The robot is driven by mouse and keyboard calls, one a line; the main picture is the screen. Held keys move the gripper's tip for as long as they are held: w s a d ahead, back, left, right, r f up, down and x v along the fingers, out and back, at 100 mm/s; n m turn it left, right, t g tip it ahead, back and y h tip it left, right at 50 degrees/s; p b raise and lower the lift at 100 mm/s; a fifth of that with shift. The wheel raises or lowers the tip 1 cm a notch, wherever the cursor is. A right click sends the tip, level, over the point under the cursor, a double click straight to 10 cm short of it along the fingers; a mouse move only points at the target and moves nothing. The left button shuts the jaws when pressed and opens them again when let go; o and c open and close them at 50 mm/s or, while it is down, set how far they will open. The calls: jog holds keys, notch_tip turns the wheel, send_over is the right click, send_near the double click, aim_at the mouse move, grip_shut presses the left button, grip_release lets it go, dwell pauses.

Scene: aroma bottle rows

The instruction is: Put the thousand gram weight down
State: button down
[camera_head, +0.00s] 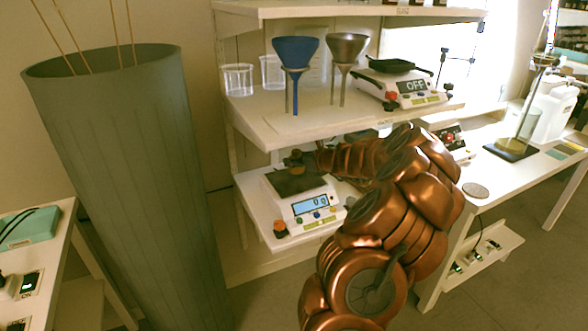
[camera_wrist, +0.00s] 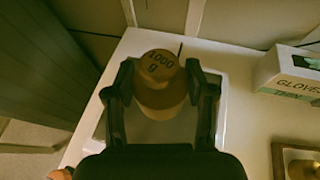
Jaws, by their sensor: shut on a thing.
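The thousand gram weight (camera_wrist: 158,72) is a brass-coloured cylinder with a knob marked "1000 g", upright between the fingers of my gripper (camera_wrist: 160,100) in the wrist view. My gripper is shut on it. In the head view my gripper (camera_head: 298,158) is over the dark pan (camera_head: 302,184) of a white scale (camera_head: 312,206) on the lower shelf. The scale's display reads 0 g. The weight shows there only as a small brownish shape, partly hidden. I cannot tell how large the gap to the pan is.
The upper shelf (camera_head: 300,128) holds a blue funnel (camera_head: 295,52), a grey funnel (camera_head: 347,50), beakers and a hotplate (camera_head: 405,88) marked OFF. A box marked "GLOVES THIN" (camera_wrist: 292,74) stands right in the wrist view. A tall grey bin (camera_head: 125,180) stands left of the shelves.

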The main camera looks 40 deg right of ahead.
jog(key=shift+w, duration=0.3)
jog(key=shift+f+b, duration=0.3)
jog(key=shift+f, duration=1.35)
jog(key=shift+c, duration=1.9)
grip_release()
jog(key=shift+f, duration=0.15)
jog(key=shift+s+r, duration=0.2)
jog(key=shift+s, duration=0.05)
jog(key=v, duration=1.1)
jog(key=shift+s+p, duration=0.2)
jog(key=shift+p, duration=0.2)
